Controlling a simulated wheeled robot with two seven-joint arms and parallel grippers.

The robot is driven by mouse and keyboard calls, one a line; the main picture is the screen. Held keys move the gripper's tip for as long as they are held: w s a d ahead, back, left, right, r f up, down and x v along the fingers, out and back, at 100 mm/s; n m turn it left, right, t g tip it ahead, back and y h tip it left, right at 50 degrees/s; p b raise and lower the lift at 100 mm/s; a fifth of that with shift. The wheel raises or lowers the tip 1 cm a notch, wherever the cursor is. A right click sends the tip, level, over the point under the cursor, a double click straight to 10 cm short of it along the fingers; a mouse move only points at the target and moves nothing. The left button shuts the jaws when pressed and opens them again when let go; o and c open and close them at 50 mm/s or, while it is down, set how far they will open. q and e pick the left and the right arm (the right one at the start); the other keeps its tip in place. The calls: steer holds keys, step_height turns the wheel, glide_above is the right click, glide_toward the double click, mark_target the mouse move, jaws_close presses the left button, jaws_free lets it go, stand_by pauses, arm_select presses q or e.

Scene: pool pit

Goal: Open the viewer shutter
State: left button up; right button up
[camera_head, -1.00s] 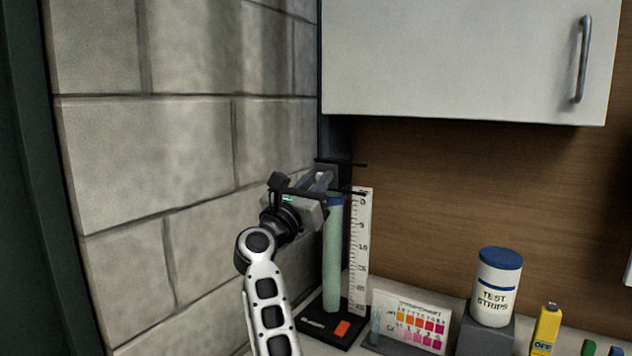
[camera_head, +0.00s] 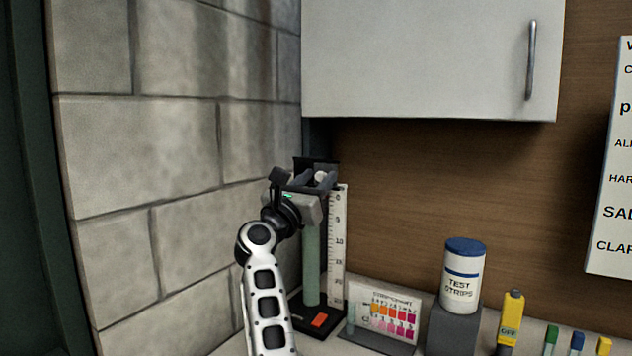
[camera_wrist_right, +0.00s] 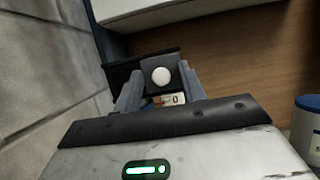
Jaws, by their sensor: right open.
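The viewer is a tall pale-green tube (camera_head: 312,262) on a black base, beside a white numbered scale (camera_head: 337,240). At its top is a black shutter housing (camera_head: 316,163) with a round white knob (camera_head: 320,177). In the right wrist view, the knob (camera_wrist_right: 160,77) sits on a dark square plate (camera_wrist_right: 146,69) and appears between the fingertips. My right gripper (camera_head: 314,182) is open at the top of the tube, with one finger on each side of the knob. I cannot tell whether the fingers touch it. The gripper hides the tube's top. My left gripper is out of view.
A block wall (camera_head: 180,150) stands close on the left, and a white cabinet (camera_head: 430,60) hangs above right. A colour chart (camera_head: 385,318), a test strips jar (camera_head: 462,275) and a yellow tester (camera_head: 511,318) stand right of the viewer.

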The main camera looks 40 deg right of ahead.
steer(key=shift+s+a+f, duration=0.1)
steer(key=shift+a+f, duration=0.15)
steer(key=shift+a, duration=0.15)
arm_select(q)
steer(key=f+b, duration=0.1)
steer(key=b, duration=0.1)
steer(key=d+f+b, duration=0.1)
steer(key=b, duration=0.2)
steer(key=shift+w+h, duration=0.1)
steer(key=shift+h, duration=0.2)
arm_select(e)
steer(key=v, duration=1.5)
